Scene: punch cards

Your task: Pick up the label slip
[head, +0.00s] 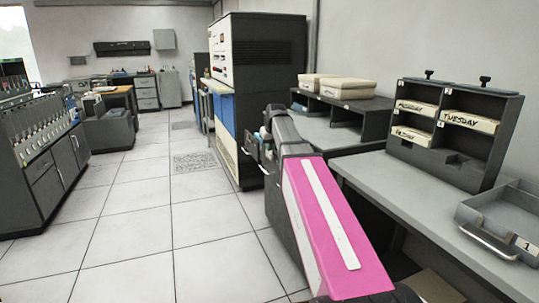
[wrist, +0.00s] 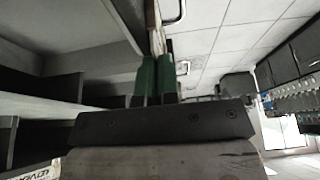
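I cannot make out a separate label slip in either view. Handwritten white labels show on cream blocks in the dark sorting rack (head: 463,165), on the right in the head view; one block (head: 468,121) reads TUESDAY. My gripper (wrist: 157,75) shows in the wrist view with two green fingertips side by side, looking shut with nothing visible between them. In the head view my pink arm reaches forward left of the grey desk, and the gripper itself cannot be made out. A cream edge with partial lettering (wrist: 35,170) shows at lower left in the wrist view.
The rack stands on the grey desk (head: 400,190), with a grey tray (head: 510,215) marked 1 at its right. Cream boxes (head: 340,88) lie on a dark shelf behind. A tall cabinet (head: 262,60) stands beyond. The tiled floor (head: 130,220) at left is clear.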

